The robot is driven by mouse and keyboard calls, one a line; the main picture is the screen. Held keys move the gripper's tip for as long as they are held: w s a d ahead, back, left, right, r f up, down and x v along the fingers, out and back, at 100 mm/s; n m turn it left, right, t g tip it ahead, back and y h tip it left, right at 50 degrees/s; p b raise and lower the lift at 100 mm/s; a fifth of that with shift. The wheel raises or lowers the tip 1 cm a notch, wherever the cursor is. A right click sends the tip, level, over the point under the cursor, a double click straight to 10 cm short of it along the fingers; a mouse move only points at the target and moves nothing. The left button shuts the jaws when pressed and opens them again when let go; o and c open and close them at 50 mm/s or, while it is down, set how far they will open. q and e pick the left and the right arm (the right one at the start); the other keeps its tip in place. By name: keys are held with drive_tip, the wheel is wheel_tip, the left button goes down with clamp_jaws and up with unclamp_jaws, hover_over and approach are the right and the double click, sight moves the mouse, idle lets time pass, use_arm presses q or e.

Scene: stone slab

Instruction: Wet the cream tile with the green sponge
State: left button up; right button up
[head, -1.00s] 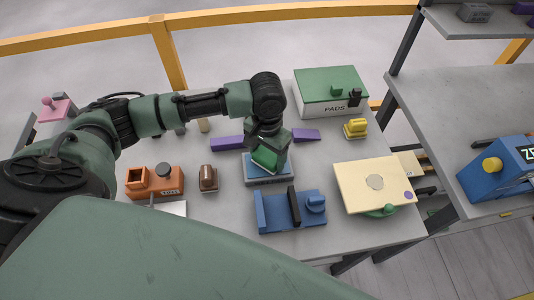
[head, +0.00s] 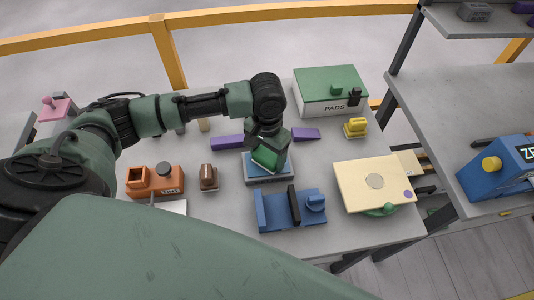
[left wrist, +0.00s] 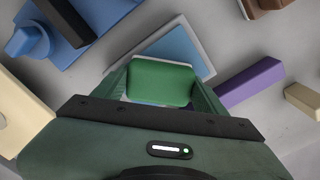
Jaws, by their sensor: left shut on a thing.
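The green sponge (head: 265,158) is held in my left gripper (head: 270,150), which is shut on it. In the left wrist view the sponge (left wrist: 162,82) sits between the two fingers. It is over a blue tray with a grey rim (head: 270,181), in the middle of the slab; I cannot tell whether it touches the tray's inside. The cream tile (head: 358,180) lies apart, to the right, with a grey round patch and a small purple dot on top. A green round thing (head: 380,210) shows under its front edge. My right gripper is not in view.
A blue fixture with a black bar (head: 274,212) stands in front of the tray. Purple bars (head: 226,142) lie behind it. An orange box (head: 142,187) and brown piece (head: 208,178) stand left. A green-lidded PADS box (head: 318,105) and yellow piece (head: 355,128) stand back right.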

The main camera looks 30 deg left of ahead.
sight(267, 155)
use_arm(q)
drive_tip(key=shift+s+f+p, duration=0.1)
drive_tip(key=shift+f+p, duration=0.05)
drive_tip(key=shift+p, duration=0.35)
idle(1.6)
wheel_tip(267, 155, up, 7)
drive_tip(key=p, duration=0.9)
idle(0.8)
drive_tip(key=shift+n, duration=0.4)
drive_tip(key=d+r+b, duration=0.1)
drive_tip(key=b, duration=0.2)
drive_tip(key=s+d+r+b, duration=0.1)
drive_tip(key=b, duration=0.3)
drive_tip(key=shift+s+d+r, duration=0.1)
drive_tip(key=shift+d+r, duration=0.25)
drive_tip(key=s+r+b, duration=0.3)
drive_tip(key=s+b, duration=0.2)
drive_tip(key=b, duration=0.1)
drive_tip(key=shift+s+r+n, duration=0.2)
drive_tip(key=shift+s+n, duration=0.05)
drive_tip(key=shift+n, duration=0.15)
